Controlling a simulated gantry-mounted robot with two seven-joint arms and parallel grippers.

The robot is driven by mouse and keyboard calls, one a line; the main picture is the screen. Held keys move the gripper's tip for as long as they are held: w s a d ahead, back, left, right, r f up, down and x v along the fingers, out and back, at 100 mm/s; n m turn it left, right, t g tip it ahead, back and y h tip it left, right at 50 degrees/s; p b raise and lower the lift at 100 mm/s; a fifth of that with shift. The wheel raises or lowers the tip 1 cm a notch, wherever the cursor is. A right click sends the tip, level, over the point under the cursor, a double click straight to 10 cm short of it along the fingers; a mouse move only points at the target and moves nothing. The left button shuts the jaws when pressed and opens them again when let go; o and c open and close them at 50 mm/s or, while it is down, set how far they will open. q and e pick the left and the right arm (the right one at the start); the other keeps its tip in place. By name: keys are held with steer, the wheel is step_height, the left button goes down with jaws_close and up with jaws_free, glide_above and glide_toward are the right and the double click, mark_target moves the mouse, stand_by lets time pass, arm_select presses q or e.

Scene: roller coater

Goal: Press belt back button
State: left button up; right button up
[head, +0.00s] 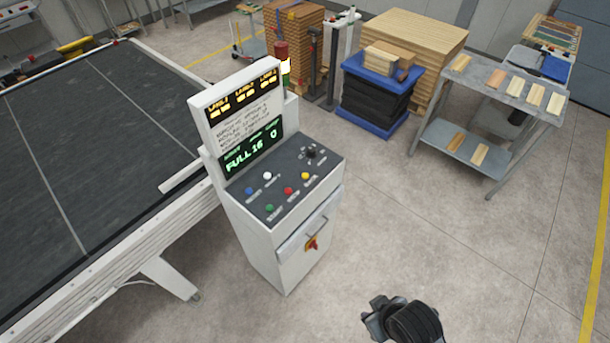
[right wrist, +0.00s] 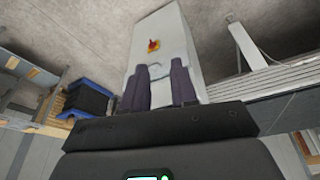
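The white control console (head: 270,240) stands beside the belt table, with a dark sloped panel on top. The panel carries a blue button (head: 249,190), a white button (head: 267,175), a red button (head: 288,190), a yellow button (head: 305,176), a green button (head: 269,208) and a black knob (head: 311,151). Their labels are too small to read, so I cannot tell which is belt back. My right gripper (head: 378,318) is low in front of the console, apart from it. In the right wrist view its two fingers (right wrist: 158,88) are apart and empty, with the console beyond. My left gripper is out of view.
The dark belt table (head: 90,140) fills the left. A red-and-yellow switch (head: 312,243) is on the console front. A blue pallet stack (head: 378,95) and a grey cart with wood pieces (head: 495,95) stand at the back. Floor right of the console is clear.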

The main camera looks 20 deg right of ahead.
steer(key=shift+d, duration=0.15)
jaws_close()
steer(key=shift+w, duration=0.1)
stand_by(0.6)
stand_by(0.6)
